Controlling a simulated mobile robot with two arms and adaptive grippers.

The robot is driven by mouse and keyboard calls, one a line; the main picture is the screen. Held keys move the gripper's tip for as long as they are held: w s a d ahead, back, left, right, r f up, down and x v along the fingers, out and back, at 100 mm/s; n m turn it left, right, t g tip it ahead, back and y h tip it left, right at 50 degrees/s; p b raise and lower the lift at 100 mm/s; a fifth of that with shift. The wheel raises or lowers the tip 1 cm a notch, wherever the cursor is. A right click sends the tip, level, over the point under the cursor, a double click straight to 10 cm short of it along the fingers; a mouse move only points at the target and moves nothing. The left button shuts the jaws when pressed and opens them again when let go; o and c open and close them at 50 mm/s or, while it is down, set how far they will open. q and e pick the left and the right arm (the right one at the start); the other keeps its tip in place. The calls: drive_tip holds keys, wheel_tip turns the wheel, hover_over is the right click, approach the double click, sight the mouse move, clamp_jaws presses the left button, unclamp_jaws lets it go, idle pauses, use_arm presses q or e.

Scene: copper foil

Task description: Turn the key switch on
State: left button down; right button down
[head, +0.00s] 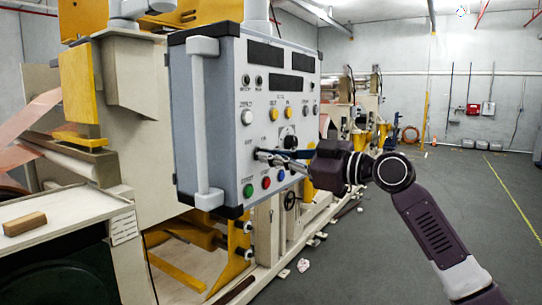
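The grey control panel (250,105) hangs at the centre of the head view, with its face turned to the right. My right gripper (264,157) reaches in from the right, its fingertips at the lower middle of the panel face. The key switch itself cannot be made out; the fingers cover that part of the panel. The fingers look close together, but whether they grip anything is too small to tell. A black round knob (289,142) shows just above the fingers. My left gripper is not in view.
A white handle (205,125) runs down the panel's left side. A wooden block (25,224) lies on the ledge at left. The floor at right is open.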

drive_tip(key=shift+m+p, duration=2.7)
drive_tip(key=shift+m, duration=3.1)
drive_tip(key=c, duration=2.2)
unclamp_jaws()
drive_tip(key=shift+d, duration=0.1)
drive_tip(key=v, duration=1.2)
